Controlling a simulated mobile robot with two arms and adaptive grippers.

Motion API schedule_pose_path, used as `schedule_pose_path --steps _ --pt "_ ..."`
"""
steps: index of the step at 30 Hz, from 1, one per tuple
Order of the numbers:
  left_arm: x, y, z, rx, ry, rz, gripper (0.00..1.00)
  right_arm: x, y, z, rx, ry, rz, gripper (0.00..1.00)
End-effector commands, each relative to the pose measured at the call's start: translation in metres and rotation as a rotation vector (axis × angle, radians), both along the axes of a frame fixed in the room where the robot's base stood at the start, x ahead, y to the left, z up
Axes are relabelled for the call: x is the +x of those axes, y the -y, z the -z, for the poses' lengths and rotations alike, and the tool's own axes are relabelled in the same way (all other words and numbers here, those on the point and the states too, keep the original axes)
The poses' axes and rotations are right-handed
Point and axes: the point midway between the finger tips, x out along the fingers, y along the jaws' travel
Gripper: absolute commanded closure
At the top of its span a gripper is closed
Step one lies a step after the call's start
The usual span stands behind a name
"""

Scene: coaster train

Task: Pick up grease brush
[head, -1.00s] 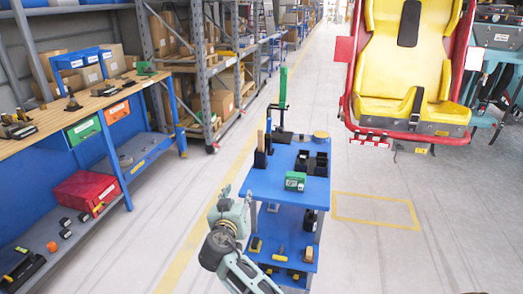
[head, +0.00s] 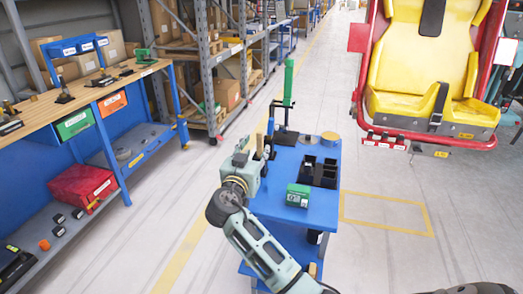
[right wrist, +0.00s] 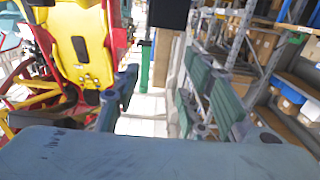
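A light wooden handle, which looks like the grease brush (head: 260,142), stands upright at the left edge of the blue cart top (head: 318,217). Its lower part and the black holder seen around it earlier are mostly hidden behind my right gripper (head: 267,143). In the head view the gripper is beside the handle, and I cannot tell whether they touch. In the right wrist view my right gripper (right wrist: 155,100) has its fingers wide apart, with nothing held between them. My left gripper is not in view.
A wooden workbench (head: 86,92) is at left. A yellow seat (head: 425,60) hangs at right.

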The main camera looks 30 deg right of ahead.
Motion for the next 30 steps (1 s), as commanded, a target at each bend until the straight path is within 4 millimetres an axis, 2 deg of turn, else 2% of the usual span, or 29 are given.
schedule_pose_path --steps 4,10,20,30 --pt "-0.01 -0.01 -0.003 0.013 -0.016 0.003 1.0 0.012 0.014 0.0 -0.001 -0.002 0.002 0.61" --pt "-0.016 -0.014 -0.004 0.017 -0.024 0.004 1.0 0.032 0.036 0.003 -0.002 -0.001 0.001 0.61" --pt "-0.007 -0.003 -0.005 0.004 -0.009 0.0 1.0 0.038 0.043 0.005 0.001 0.0 0.0 0.61" --pt "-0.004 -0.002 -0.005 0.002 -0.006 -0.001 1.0 0.038 0.043 0.005 0.001 -0.001 0.0 0.89"
